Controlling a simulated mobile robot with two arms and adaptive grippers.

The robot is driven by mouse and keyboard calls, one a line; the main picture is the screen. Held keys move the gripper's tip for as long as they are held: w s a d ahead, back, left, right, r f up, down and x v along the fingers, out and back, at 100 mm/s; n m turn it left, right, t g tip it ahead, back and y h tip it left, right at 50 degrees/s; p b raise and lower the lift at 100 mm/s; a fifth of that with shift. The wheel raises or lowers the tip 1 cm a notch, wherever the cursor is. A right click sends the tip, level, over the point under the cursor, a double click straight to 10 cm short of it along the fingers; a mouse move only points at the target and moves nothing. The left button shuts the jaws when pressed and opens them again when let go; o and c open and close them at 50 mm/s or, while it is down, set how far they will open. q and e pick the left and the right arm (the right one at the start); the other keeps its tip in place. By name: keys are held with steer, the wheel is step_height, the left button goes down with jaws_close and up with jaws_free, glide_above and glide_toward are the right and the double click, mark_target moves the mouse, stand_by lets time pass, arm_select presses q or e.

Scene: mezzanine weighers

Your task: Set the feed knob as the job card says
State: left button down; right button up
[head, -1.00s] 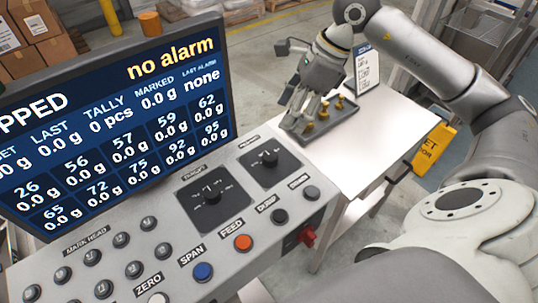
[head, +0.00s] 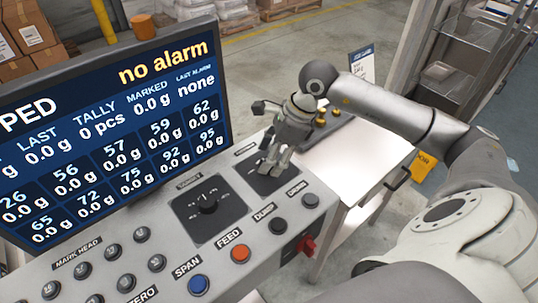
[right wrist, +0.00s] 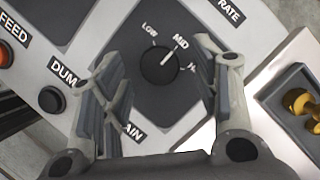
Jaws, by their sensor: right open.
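The feed knob (right wrist: 158,64) is a round black dial on a dark plate marked LOW, MID and H-something in the right wrist view; its white pointer line aims at MID. My right gripper (right wrist: 158,95) is open, with one finger either side of the knob. In the head view the right gripper (head: 268,170) hangs over the right-hand dial plate (head: 290,184) and hides its knob. The job card (head: 362,66) stands upright behind my right arm, partly covered; its text is too small to read. My left gripper is not in view.
A second dial (head: 208,203) sits to the left on the console. Buttons line the front: orange (head: 240,254), blue (head: 198,284) and black ones. A red knob (head: 306,245) sticks out at the side. A dark tray (right wrist: 262,97) with brass pieces lies on the white table (head: 350,170).

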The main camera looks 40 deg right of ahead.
steer(key=shift+w+a+f, duration=0.1)
steer(key=shift+a+f, duration=0.15)
steer(key=shift+f, duration=0.45)
steer(key=c, duration=1)
steer(key=shift+w+f+n+g+b, duration=0.15)
steer(key=shift+n+g+b, duration=0.25)
steer(key=shift+n+b, duration=0.7)
steer(key=shift+n+g+y+b, duration=0.4)
steer(key=shift+n+g+b, duration=0.1)
steer(key=shift+n+b, duration=0.75)
steer(key=n+b, duration=0.1)
steer(key=n, duration=0.1)
steer(key=n+g+b, duration=0.1)
steer(key=n+b, duration=0.1)
steer(key=shift+w+g, duration=0.1)
steer(key=shift+g, duration=0.2)
steer(key=shift+n+g+h+b, duration=0.3)
steer(key=shift+n+g+b, duration=0.5)
steer(key=shift+n, duration=0.75)
steer(key=shift+r, duration=0.2)
